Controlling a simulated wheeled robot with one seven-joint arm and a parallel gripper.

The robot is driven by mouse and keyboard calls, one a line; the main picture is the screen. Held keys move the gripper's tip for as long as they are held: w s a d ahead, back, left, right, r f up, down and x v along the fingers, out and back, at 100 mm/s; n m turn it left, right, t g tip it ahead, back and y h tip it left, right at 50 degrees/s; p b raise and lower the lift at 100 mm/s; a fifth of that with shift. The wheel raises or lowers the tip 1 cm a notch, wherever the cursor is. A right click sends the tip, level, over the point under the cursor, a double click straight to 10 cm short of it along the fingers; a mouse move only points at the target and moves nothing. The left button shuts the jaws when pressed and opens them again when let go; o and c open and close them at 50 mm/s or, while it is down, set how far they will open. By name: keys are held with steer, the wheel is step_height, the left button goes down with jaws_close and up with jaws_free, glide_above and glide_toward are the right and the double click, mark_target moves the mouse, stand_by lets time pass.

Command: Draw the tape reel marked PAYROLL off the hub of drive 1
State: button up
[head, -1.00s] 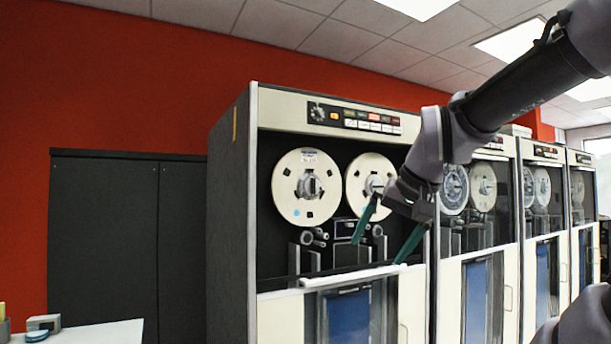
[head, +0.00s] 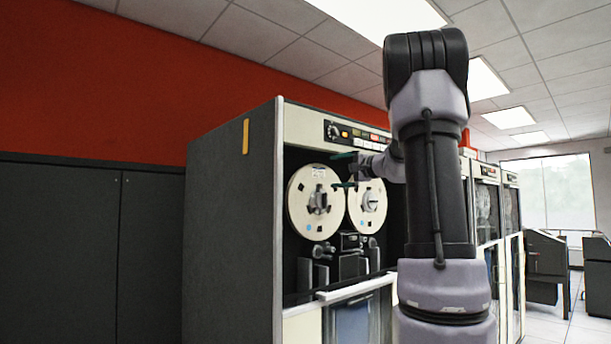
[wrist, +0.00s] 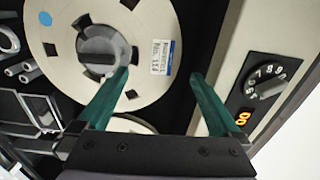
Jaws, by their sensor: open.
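The near tape drive has a white reel (head: 334,216) on its left hub (head: 319,200). A small white and blue label sits near the reel's top; its print is too small to read surely. In the wrist view the same labelled reel (wrist: 165,22) fills the upper left, seated around its grey hub (wrist: 98,50). My gripper (head: 341,170) is open and empty at the reel's upper right. In the wrist view, my gripper's green fingers (wrist: 160,77) are spread, one tip overlapping the hub's edge, the other beside the label. I cannot tell whether either touches.
A second reel (head: 367,222) sits close on the right hub. A control panel (head: 366,135) with a dial (wrist: 266,84) is just above. Guide rollers (head: 321,253) lie below. The drive's dark side wall (head: 232,220) is at left, and more drives (head: 487,205) stand at right.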

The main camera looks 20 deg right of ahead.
mark_target(319, 173)
steer(key=shift+x, duration=4.65)
steer(key=shift+c, duration=0.3)
jaws_close()
